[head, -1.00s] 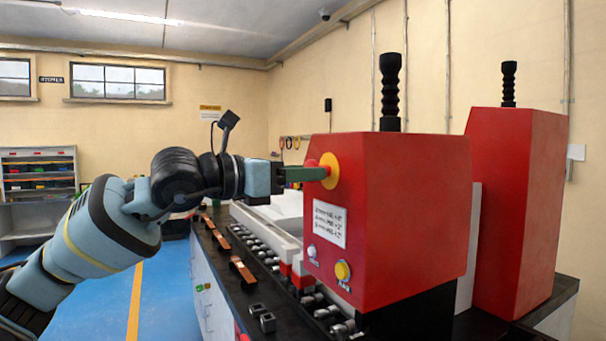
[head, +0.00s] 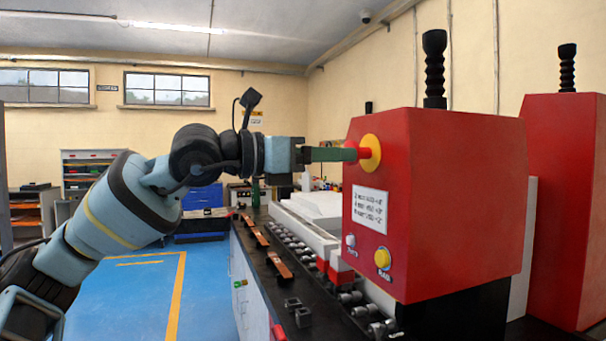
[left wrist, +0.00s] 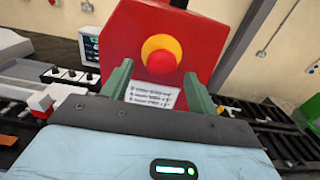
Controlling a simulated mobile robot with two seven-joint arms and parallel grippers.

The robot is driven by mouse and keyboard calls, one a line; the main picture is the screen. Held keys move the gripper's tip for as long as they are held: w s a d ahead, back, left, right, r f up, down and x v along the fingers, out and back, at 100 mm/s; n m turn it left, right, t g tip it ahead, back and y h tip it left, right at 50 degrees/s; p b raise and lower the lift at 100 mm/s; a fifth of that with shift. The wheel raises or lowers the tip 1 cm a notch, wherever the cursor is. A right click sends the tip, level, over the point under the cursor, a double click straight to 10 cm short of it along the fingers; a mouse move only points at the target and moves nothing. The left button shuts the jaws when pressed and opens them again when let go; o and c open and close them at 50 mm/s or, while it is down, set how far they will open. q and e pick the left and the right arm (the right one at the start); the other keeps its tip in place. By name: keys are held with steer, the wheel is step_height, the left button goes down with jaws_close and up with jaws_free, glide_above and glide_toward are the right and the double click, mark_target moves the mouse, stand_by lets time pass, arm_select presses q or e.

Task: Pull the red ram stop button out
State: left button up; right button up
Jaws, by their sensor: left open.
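The red ram stop button (head: 363,153) sits on a round yellow plate (head: 372,152) on the side face of the red machine housing (head: 440,200). My left gripper (head: 352,154) is level with the button, its green fingers pointing at it. In the left wrist view the red button (left wrist: 161,62) shows in its yellow ring between the two spread green fingers, which stand apart to its left and right. The left gripper (left wrist: 158,90) is open and holds nothing. In the head view the fingertips overlap the button's edge; I cannot tell whether they touch it. My right gripper is not in view.
Below the button are a white label (head: 370,209), a small white button (head: 350,240) and a yellow button (head: 383,258). The black bench top (head: 300,318) carries copper pieces and several metal rollers. A second red housing (head: 565,200) stands at right. Blue floor is clear at left.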

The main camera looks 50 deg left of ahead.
arm_select(q)
steer(key=b+v, duration=0.4)
steer(key=v, duration=0.1)
steer(key=shift+s+r, duration=0.1)
steer(key=shift+s, duration=0.25)
stand_by(0.5)
